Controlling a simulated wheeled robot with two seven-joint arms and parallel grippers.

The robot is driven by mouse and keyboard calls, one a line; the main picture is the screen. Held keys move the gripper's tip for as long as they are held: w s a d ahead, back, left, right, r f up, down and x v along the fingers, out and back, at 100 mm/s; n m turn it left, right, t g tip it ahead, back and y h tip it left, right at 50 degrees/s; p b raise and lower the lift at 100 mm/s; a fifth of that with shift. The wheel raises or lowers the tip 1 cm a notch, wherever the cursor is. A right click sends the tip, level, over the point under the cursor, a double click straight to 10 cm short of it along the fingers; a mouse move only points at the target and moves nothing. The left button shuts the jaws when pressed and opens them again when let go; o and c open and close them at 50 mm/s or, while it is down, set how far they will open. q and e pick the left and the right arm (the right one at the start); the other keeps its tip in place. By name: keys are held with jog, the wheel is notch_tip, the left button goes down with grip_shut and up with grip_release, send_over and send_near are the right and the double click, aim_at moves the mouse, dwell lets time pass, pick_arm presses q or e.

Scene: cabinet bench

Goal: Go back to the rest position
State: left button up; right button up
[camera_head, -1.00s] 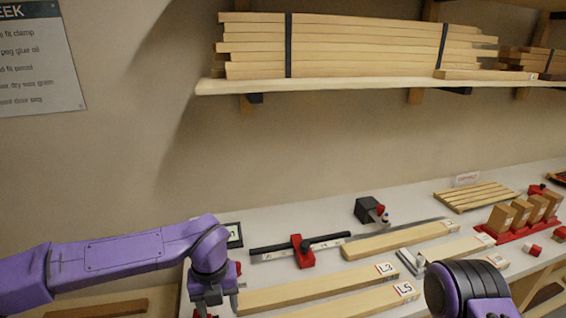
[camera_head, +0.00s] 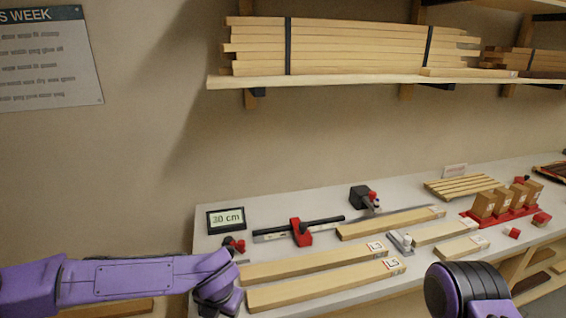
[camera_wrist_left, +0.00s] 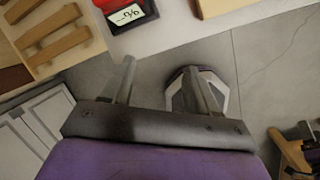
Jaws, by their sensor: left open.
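My left arm comes in from the left in the head view, and its wrist is at the near left edge of the bench. The left gripper's fingers are below the head view. In the left wrist view my left gripper (camera_wrist_left: 160,90) is open, with its two fingers apart and nothing between them. Grey floor shows beyond them. My right arm (camera_head: 465,290) shows at the lower right of the head view, but its gripper is out of sight.
The bench (camera_head: 290,205) holds long wooden bars marked L3 (camera_head: 315,264) and L5 (camera_head: 325,285), a red clamp (camera_head: 301,233), a display reading 30 cm (camera_head: 227,219) and red-based wooden blocks (camera_head: 484,205). A shelf (camera_head: 350,79) with stacked boards hangs above.

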pick_arm(q)
jog(key=s+a+f+m+t+b, duration=0.1)
jog(key=s+f+m+b, duration=0.1)
jog(key=s+f+m, duration=0.85)
jog(key=s+a+f+m+t+b, duration=0.1)
jog(key=s+a+f+m+b, duration=0.15)
jog(key=s+f+m, duration=0.7)
jog(key=s+a+f+m+g+y+b, duration=0.1)
jog(key=s+a+f+m+b, duration=0.3)
jog(key=s+a+f, duration=0.4)
jog(key=a+f+m+y, duration=0.1)
jog(key=a+f, duration=0.1)
jog(key=a, duration=0.2)
jog(key=shift+s+a+m+g, duration=0.15)
jog(key=shift+s+m+g, duration=0.25)
